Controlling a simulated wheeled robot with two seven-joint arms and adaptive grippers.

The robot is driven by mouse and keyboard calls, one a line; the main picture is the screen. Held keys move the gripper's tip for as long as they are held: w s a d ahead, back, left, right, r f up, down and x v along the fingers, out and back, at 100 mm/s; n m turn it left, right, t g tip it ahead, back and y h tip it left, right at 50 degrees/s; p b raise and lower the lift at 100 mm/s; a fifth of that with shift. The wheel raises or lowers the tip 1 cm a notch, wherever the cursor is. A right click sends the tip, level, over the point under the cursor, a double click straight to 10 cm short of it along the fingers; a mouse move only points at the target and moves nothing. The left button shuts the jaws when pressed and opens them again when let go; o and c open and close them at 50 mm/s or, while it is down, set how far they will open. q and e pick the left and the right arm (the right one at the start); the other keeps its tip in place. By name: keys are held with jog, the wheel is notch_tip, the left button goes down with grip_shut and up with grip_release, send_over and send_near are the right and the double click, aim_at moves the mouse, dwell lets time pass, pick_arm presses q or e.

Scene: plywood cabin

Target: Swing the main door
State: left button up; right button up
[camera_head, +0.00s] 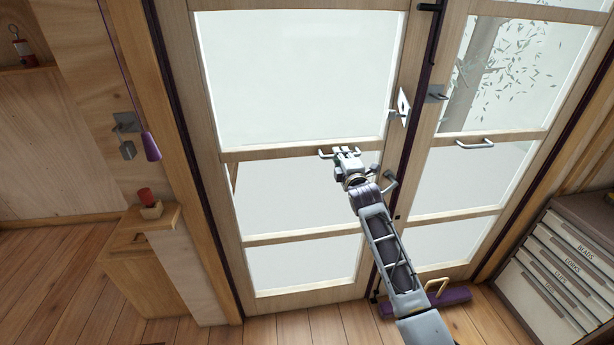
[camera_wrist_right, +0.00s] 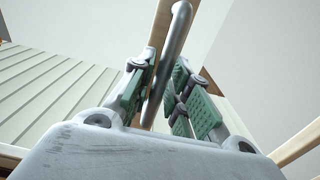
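The main door is a light wood-framed glass door (camera_head: 295,152) with three panes, and it looks closed in the head view. A grey bar handle (camera_head: 324,154) is on its upper cross rail. My right gripper (camera_head: 346,153) is at this handle, its hand hiding part of the bar. In the right wrist view the bar (camera_wrist_right: 176,45) runs between the two green-padded fingers (camera_wrist_right: 165,85). Narrow gaps show beside the bar, so the fingers look open around it; firm contact is not visible. My left gripper is not in view.
A second glazed door leaf (camera_head: 470,218) with its own handle (camera_head: 475,144) stands to the right. A drawer cabinet (camera_head: 560,260) is at the lower right. A purple object (camera_head: 452,297) lies near the door's foot. A small wooden cabinet (camera_head: 140,255) stands left; the floor before it is clear.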

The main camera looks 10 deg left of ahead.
jog(key=shift+o, duration=1.2)
jog(key=shift+s, duration=0.1)
jog(key=p+v, duration=0.5)
jog(key=v, duration=0.2)
